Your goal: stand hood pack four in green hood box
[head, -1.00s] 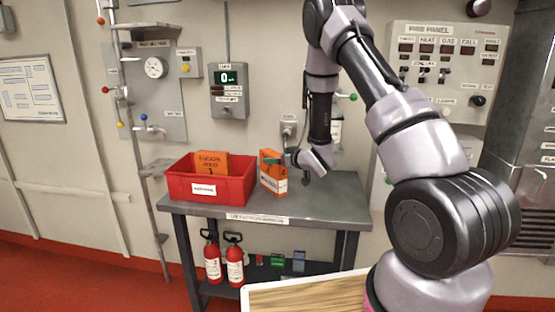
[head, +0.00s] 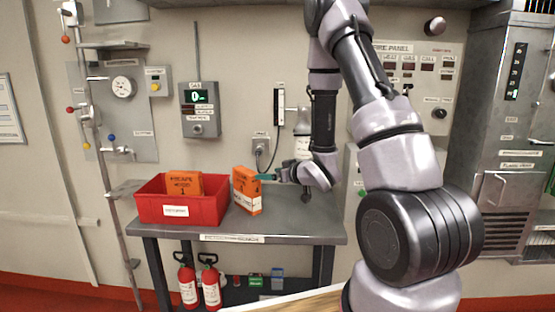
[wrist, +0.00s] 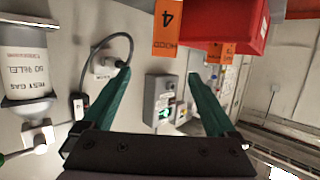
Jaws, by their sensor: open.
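An orange hood pack marked 4 (head: 246,192) stands upright on the grey table, just right of a red box (head: 178,210). In the wrist view the pack (wrist: 168,30) appears upside down with HOOD and a 4 on it, beyond the fingertips. The red box also shows there (wrist: 228,22). An orange pack marked escape hood 1 (head: 184,185) stands inside the box. I see no green box on the table. My gripper (head: 270,177) is right of pack four, close to it. In the wrist view my gripper (wrist: 158,76) has its teal fingers apart, with nothing between them.
The table's right top (head: 315,222) is clear. Behind it, a wall socket with a cable (head: 259,146) and a white test gas cylinder (head: 303,146) are close to my wrist. Fire extinguishers (head: 187,282) stand below. A pale board edge (head: 295,300) shows in front.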

